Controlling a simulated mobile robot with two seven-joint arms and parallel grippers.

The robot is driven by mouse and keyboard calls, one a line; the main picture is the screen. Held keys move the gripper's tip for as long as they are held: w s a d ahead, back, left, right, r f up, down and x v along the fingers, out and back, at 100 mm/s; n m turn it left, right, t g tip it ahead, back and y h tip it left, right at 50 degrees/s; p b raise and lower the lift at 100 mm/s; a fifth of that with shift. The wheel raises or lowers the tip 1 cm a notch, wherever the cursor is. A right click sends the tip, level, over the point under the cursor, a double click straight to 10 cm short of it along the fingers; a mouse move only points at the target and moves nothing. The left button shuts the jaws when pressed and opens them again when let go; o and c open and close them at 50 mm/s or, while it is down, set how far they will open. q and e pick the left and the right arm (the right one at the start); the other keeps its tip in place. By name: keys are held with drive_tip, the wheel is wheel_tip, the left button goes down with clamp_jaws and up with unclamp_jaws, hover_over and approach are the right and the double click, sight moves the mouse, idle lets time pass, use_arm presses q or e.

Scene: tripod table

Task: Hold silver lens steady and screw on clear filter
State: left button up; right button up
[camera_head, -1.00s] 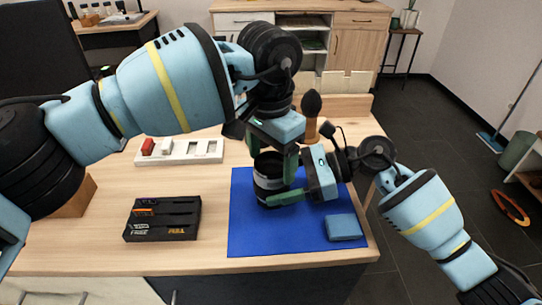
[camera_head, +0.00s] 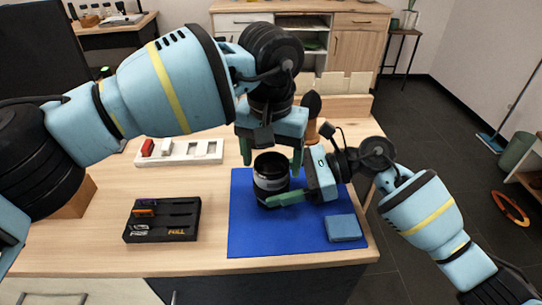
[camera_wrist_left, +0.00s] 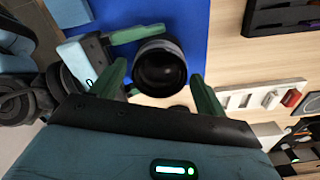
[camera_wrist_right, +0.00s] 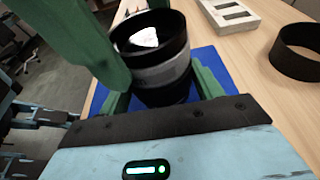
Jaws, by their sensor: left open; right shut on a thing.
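The lens (camera_head: 271,178) stands upright on the blue mat, black with a silver band that shows in the right wrist view (camera_wrist_right: 165,72). My right gripper (camera_head: 287,196) is shut on its side, low down. My left gripper (camera_head: 272,160) is open just above the lens, with its fingers spread on either side of the top. In the left wrist view the dark round lens top (camera_wrist_left: 158,68) lies between the fingertips. A bright reflection shows on the glass in the right wrist view. I cannot make out the clear filter apart from the lens.
The blue mat (camera_head: 250,235) also bears a folded blue cloth (camera_head: 343,228). A black tray (camera_head: 162,219) and a white slotted tray (camera_head: 200,152) stand to the left. A black ring (camera_wrist_right: 298,52) is on the table. A brush (camera_head: 313,105) stands behind.

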use_arm(q)
drive_tip(key=shift+d+n, duration=0.1)
drive_tip(key=shift+n, duration=2.8)
drive_tip(key=c, duration=0.9)
drive_tip(key=shift+f, duration=0.1)
drive_tip(key=shift+f+m, duration=0.1)
drive_tip(key=shift+m, duration=1.4)
drive_tip(key=shift+m, duration=1.5)
